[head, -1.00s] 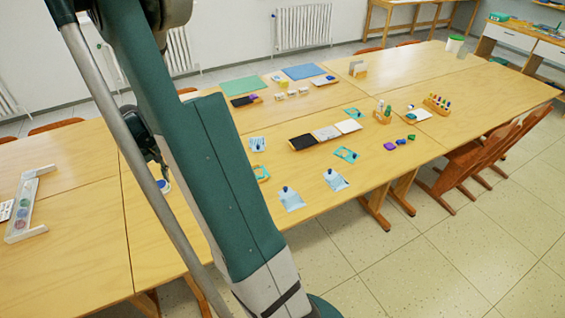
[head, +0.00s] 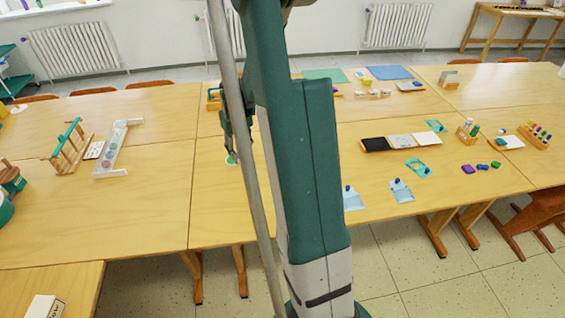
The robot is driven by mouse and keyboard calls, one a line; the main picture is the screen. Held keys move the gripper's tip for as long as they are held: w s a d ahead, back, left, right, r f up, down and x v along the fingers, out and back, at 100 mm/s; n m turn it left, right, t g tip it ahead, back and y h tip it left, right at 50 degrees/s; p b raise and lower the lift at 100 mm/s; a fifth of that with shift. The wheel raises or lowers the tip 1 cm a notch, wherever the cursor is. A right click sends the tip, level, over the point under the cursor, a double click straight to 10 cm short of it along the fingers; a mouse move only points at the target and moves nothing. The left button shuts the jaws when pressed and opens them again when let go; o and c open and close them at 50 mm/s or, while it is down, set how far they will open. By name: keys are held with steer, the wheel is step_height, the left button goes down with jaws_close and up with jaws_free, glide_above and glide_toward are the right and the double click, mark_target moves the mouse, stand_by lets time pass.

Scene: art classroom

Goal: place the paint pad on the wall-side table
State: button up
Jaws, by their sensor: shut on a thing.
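My gripper (head: 229,138) hangs pointing down over the middle tables, partly hidden behind my own arm and a grey pole. A small pale round thing with a green middle (head: 232,159), apparently the paint pad, shows right at its fingertips. The gripper is shut on it; the contact and its height above the tabletop are hard to make out. A wooden table (head: 487,23) stands along the wall at the back right, apparently the wall-side table. Only part of it is in view.
The joined middle tables (head: 150,215) carry a wooden rack (head: 68,148), a white tray with round pieces (head: 117,148), black and white pads (head: 400,141), blue cards (head: 402,191) and a pen block (head: 535,135). Chairs (head: 535,215) stand at the right. Radiators (head: 75,50) line the wall.

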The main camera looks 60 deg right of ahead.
steer(key=b, duration=0.1)
glide_above(244, 174)
steer(key=shift+f, duration=3.15)
steer(key=shift+f+b, duration=0.45)
steer(key=shift+f, duration=1.4)
steer(key=shift+f, duration=0.2)
steer(key=o, duration=0.9)
steer(key=shift+r, duration=0.15)
step_height(244, 174, up, 12)
steer(key=shift+r+p, duration=0.1)
steer(key=shift+p, duration=1.05)
